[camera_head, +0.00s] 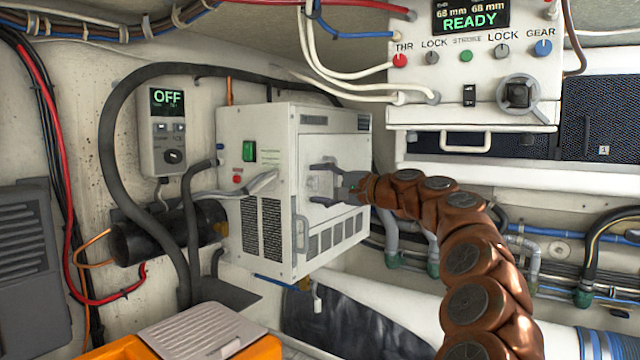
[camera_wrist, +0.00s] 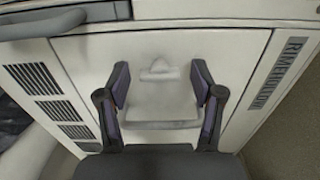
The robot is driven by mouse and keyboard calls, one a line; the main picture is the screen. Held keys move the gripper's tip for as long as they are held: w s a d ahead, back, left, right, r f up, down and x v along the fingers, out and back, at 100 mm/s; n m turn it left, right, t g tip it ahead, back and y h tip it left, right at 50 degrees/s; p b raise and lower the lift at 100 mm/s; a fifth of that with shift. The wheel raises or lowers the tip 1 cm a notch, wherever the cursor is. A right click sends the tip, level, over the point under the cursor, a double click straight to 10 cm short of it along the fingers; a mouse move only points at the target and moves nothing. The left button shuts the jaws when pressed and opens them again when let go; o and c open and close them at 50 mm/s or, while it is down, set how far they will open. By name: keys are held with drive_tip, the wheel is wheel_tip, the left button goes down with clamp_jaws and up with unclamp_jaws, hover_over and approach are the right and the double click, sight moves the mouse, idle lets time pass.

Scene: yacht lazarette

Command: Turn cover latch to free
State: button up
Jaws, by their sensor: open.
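The white box-shaped unit (camera_head: 265,200) is mounted on the left wall, its front cover panel (camera_head: 345,150) facing right. The pale cover latch (camera_wrist: 160,70) is a small raised tab on a squarish plate, in the middle of the panel in the wrist view. In the head view the latch (camera_head: 320,184) is small and partly blocked by my fingers. My gripper (camera_head: 322,184) is open, with its fingers close in front of the panel. In the wrist view my gripper (camera_wrist: 160,80) has one finger on each side of the latch.
A curved handle (camera_head: 300,235) stands out on the unit's front edge. A controller reading OFF (camera_head: 162,125) hangs at left. A panel reading READY (camera_head: 475,70) is above my arm. Hoses and cables surround the unit. An orange case (camera_head: 200,335) with a grey lid lies below.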

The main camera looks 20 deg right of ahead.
drive_tip(key=c, duration=1.2)
drive_tip(key=shift+o, duration=0.2)
